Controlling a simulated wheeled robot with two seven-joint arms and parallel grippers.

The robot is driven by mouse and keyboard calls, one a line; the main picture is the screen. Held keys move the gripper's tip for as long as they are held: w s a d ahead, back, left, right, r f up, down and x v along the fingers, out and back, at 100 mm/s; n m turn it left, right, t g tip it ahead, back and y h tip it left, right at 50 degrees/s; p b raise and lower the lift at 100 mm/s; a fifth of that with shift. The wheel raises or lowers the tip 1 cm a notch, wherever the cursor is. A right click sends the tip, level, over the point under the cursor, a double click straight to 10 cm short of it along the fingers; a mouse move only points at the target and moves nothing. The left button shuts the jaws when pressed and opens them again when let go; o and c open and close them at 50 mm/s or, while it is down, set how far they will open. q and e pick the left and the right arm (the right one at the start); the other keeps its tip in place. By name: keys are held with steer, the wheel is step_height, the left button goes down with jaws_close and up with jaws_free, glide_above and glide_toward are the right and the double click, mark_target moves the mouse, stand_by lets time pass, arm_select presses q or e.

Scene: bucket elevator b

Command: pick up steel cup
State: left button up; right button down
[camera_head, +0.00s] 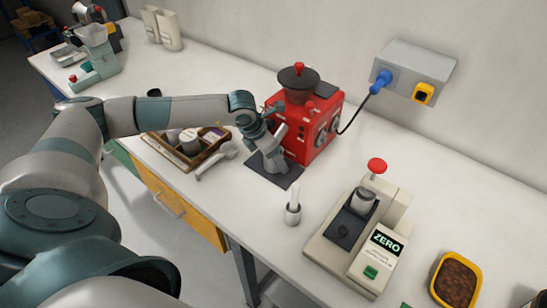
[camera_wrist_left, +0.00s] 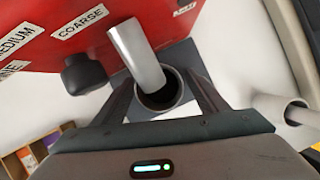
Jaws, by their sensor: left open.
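A steel cup (camera_wrist_left: 163,98) with a round open mouth and dark inside stands below the grinder's slanted metal spout (camera_wrist_left: 139,55). In the wrist view my left gripper (camera_wrist_left: 165,100) is open, with one finger on each side of the cup; I cannot tell if they touch it. In the head view my left gripper (camera_head: 268,157) is low over the dark mat (camera_head: 287,181) in front of the red grinder (camera_head: 317,134), and it largely hides the cup. Another metal cylinder (camera_head: 363,201) stands on the scale. My right gripper is not in view.
A small pot with a brush (camera_head: 293,213) stands right of the mat. A yellow tray of brown material (camera_head: 456,280) is at the right. A wooden box (camera_head: 190,151) and a metal scoop (camera_head: 216,161) lie left of my gripper.

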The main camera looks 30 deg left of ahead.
arm_select(q)
steer(key=shift+c, duration=0.5)
steer(key=c, duration=1.5)
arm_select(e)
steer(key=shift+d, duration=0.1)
arm_select(q)
steer(key=shift+r, duration=0.1)
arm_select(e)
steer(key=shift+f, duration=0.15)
